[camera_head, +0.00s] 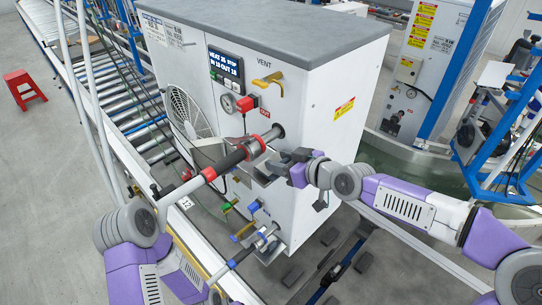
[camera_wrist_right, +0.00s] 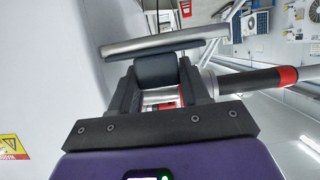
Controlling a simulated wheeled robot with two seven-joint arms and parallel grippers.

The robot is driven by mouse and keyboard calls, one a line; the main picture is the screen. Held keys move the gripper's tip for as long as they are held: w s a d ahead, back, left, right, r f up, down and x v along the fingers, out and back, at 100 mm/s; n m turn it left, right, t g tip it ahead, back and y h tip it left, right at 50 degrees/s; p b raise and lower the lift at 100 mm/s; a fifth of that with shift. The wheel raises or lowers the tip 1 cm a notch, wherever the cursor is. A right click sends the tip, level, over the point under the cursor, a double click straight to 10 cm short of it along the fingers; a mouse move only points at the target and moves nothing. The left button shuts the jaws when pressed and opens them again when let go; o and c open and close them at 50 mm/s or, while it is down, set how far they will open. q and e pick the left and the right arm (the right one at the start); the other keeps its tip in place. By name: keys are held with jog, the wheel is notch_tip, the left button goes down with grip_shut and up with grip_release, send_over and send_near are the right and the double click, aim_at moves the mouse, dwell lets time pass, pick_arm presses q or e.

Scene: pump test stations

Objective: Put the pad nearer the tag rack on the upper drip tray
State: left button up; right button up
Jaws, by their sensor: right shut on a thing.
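My right gripper (camera_head: 280,164) is at the front of the white pump cabinet, just right of the upper pipe. In the right wrist view its fingers (camera_wrist_right: 152,92) are shut on a dark grey pad (camera_wrist_right: 155,69). A silver metal rim (camera_wrist_right: 165,45), which looks like part of the upper drip tray, crosses just beyond the pad. In the head view the grey upper drip tray (camera_head: 209,149) shows partly below the upper pipe. I cannot tell whether the pad touches it. My left arm shows at lower left, but its gripper is out of view. I cannot make out the tag rack.
The upper pipe (camera_head: 231,160), black with red rings, sticks out close to my right gripper. A lower pipe (camera_head: 257,246) and coloured valve handles are below it. The white cabinet (camera_head: 318,120) stands behind. A roller conveyor (camera_head: 135,115) runs at left.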

aim_at(271, 157)
jog(key=shift+w+a+r, duration=0.1)
jog(key=shift+w+a, duration=1.25)
jog(key=shift+a, duration=0.05)
jog(key=shift+d+f, duration=0.1)
jog(key=shift+f, duration=0.25)
jog(key=shift+f, duration=0.1)
jog(key=o, duration=0.6)
jog(key=shift+f, duration=0.15)
jog(key=o, duration=0.4)
jog(key=shift+o, duration=0.2)
jog(key=shift+r, duration=0.2)
